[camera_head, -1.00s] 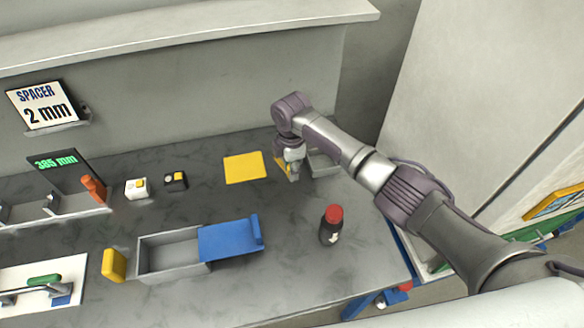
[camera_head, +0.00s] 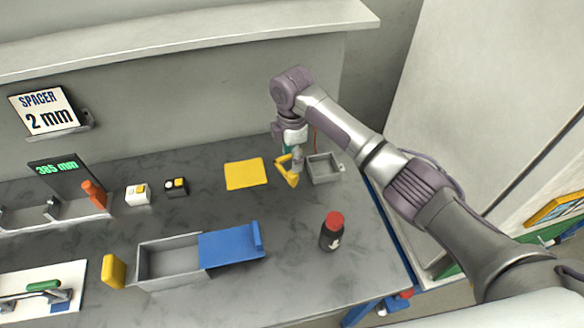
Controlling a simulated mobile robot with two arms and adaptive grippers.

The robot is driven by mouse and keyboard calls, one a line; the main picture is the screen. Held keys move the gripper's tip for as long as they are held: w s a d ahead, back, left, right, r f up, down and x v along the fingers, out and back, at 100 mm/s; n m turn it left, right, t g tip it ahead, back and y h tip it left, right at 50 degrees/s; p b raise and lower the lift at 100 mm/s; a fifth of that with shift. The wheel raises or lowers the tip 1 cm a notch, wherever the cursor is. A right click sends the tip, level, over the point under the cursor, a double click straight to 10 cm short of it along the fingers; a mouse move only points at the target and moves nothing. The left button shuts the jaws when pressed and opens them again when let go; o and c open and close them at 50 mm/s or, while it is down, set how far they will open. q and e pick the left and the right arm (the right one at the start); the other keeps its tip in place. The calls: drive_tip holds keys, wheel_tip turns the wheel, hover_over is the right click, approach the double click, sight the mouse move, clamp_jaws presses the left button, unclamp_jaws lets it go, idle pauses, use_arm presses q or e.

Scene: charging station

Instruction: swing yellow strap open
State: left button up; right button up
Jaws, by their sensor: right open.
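A yellow strap (camera_head: 286,172), bent into an angular loop, stands at the left side of a small open grey box (camera_head: 323,168) at the back right of the bench. My right gripper (camera_head: 297,158) points down at the strap, just above or beside it. Its fingers are small here and partly overlap the strap, so I cannot tell whether they touch it. The gripper is open. The grey box looks empty inside. My left gripper is not in view.
A flat yellow sheet (camera_head: 246,173) lies left of the strap. A dark bottle with a red cap (camera_head: 332,231) stands in front of the box. A grey tray with a blue lid (camera_head: 231,245) lies front left. The bench between them is clear.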

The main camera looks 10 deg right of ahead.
wheel_tip(320, 180, up, 4)
drive_tip(key=shift+f, duration=0.1)
idle(0.6)
